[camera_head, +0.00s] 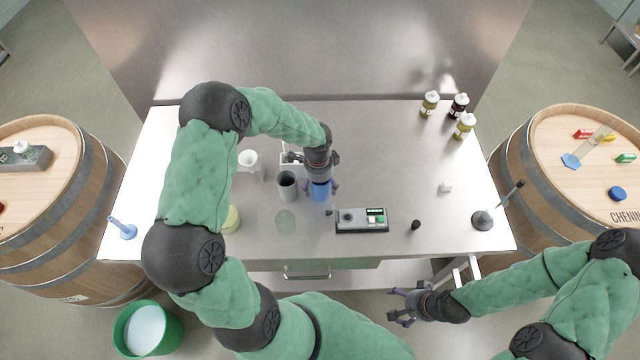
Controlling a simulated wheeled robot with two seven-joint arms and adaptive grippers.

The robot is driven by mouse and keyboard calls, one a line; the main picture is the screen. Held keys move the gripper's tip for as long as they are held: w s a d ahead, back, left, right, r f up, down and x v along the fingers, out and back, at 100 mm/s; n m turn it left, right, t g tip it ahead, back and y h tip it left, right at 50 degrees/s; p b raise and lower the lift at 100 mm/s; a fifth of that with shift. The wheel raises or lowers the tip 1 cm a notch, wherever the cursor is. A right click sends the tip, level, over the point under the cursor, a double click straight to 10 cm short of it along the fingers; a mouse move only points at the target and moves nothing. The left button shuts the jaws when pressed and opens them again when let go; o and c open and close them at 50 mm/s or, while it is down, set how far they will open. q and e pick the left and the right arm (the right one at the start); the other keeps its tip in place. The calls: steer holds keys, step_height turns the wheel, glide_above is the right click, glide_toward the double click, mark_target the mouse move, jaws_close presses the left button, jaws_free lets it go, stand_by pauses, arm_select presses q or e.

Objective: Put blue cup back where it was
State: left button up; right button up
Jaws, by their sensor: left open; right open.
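The blue cup (320,194) is near the middle of the steel table, directly under my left gripper (320,186). My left gripper points down and is open, with one finger on each side of the cup; I cannot tell whether the fingers touch it. The gripper hides the cup's top. My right gripper (402,307) is open and empty, in front of the table's front edge and below the tabletop in the picture.
A grey cup (287,186) stands close left of the blue cup, with a clear glass (285,222) in front. A grey instrument (362,220) lies front right. Bottles (430,104) stand at back right. The table's right middle is mostly clear.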

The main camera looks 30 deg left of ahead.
arm_select(q)
steer(key=shift+r, duration=0.1)
steer(key=shift+r, duration=0.25)
step_height(320, 180, up, 12)
steer(key=p, duration=0.1)
steer(key=shift+s+a+f, duration=0.15)
steer(key=shift+s+f, duration=0.05)
stand_by(0.3)
